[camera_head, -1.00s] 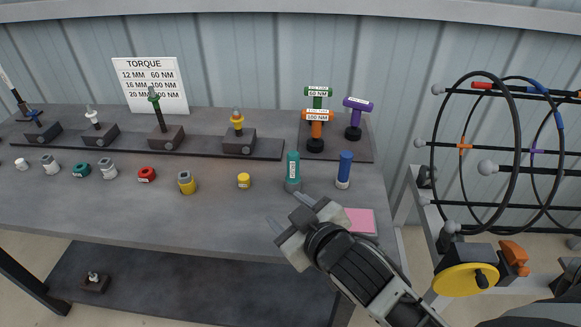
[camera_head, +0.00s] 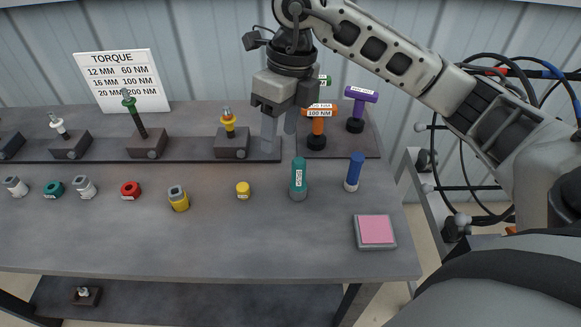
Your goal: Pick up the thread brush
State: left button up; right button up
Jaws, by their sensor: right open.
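A teal cylinder with a white label and grey base (camera_head: 299,178) stands upright on the bench, right of centre. A blue cylinder with a pale lower end (camera_head: 355,172) stands to its right. I cannot tell from the picture which of the two is the thread brush; the label is too small to read. My right gripper (camera_head: 279,146) points down, open, with nothing seen between its fingers. In the picture it is above and left of the teal cylinder, apart from both cylinders. It partly hides the back rail and the green-topped tool. My left gripper is not in view.
Orange (camera_head: 318,125) and purple (camera_head: 356,108) T-handled torque tools stand on a plate behind. A yellow cap (camera_head: 243,190) and several other fittings line the bench to the left. A pink pad (camera_head: 376,230) lies front right. The bench front is clear.

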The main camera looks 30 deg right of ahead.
aim_at(299, 173)
jog(key=d+f, duration=0.1)
jog(key=f, duration=0.1)
jog(key=d+f+h, duration=0.1)
jog(key=f, duration=0.2)
jog(key=d+f+h, duration=0.1)
jog(key=d+f, duration=0.1)
jog(key=f, duration=0.1)
jog(key=shift+w+f+m, duration=0.15)
jog(key=shift+w+m, duration=0.15)
jog(key=shift+m, duration=0.1)
notch_tip(299, 173, down, 5)
jog(key=shift+s+d+f+p, duration=0.1)
jog(key=shift+f+p, duration=0.1)
jog(key=shift+p, duration=0.15)
jog(key=shift+f, duration=0.45)
jog(key=shift+c, duration=0.3)
grip_shut()
jog(key=shift+r, duration=0.15)
